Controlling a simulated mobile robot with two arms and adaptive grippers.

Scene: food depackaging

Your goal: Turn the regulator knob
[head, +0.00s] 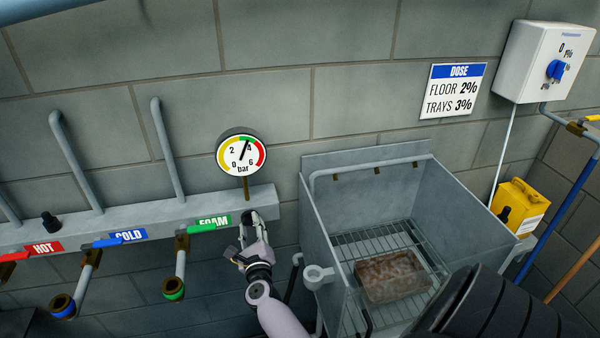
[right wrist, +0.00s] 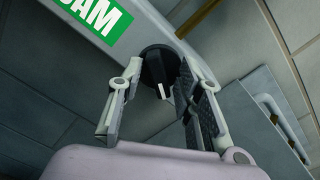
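The regulator knob (right wrist: 158,70) is black and round with a white pointer line, on the grey manifold rail (head: 130,222). In the right wrist view it sits between the two fingers of my right gripper (right wrist: 157,95). The fingers are spread, with a visible gap on the left; whether the right finger touches the knob is unclear. In the head view my right gripper (head: 252,228) is at the rail's right end and mostly hides the knob. The pressure gauge (head: 242,155) stands above, its needle pointing up, slightly right, near the green band. My left gripper is not in view.
HOT (head: 43,248), COLD (head: 128,237) and FOAM (head: 209,223) labels mark outlets on the rail. A grey sink (head: 450,255) with a rack and a brown block-like package (head: 390,277) stands close right. A dosing box (head: 545,62) and yellow canister (head: 520,205) are farther right.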

